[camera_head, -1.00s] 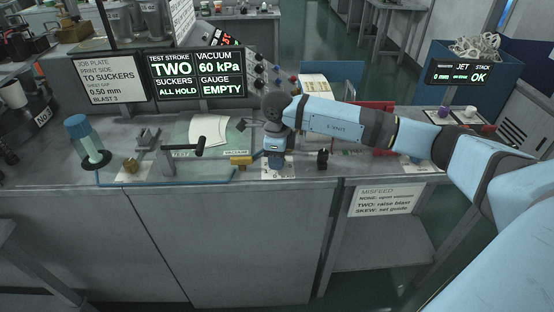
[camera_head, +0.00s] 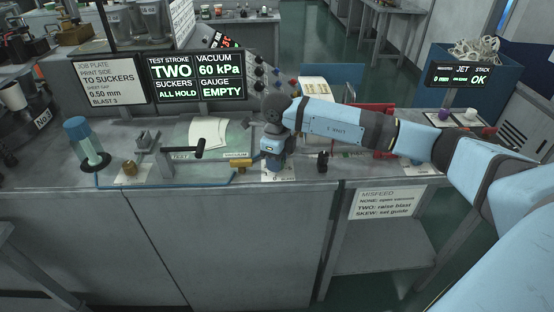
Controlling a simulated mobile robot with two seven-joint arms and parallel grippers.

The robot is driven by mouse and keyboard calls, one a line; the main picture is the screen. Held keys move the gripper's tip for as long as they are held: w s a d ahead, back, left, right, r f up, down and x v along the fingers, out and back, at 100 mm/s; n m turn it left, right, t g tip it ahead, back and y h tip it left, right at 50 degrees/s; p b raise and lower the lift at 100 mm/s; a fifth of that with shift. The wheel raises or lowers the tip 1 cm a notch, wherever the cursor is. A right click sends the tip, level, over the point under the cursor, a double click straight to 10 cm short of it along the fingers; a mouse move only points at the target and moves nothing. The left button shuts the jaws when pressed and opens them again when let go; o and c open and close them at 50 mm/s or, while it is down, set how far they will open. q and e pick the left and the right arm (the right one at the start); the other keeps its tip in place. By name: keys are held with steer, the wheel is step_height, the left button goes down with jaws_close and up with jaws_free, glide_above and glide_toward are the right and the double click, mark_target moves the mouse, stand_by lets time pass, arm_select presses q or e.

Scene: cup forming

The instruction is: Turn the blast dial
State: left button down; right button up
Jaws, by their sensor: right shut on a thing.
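The blast dial's white scale plate (camera_head: 268,176) lies on the bench top near its front edge. My right gripper (camera_head: 273,166) points down over this plate and is shut on the dial. The gripper and wrist hide the knob itself and most of the scale, so its setting cannot be read. My left gripper is not in view. The job plate (camera_head: 103,80) at the back left reads "BLAST 3". The screens beside it read test stroke "TWO" (camera_head: 172,78) and vacuum "60 kPa" (camera_head: 220,72).
Left of the dial are a yellow vacuum valve (camera_head: 238,164), a black test lever (camera_head: 185,151) and a brass knob (camera_head: 129,167). A black-topped knob (camera_head: 322,160) stands close on the right. A misfeed sign (camera_head: 386,203) hangs below.

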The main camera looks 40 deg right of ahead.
steer(key=o, duration=0.9)
step_height(320, 180, up, 14)
steer(key=shift+f+b, duration=0.1)
steer(key=shift+b, duration=0.4)
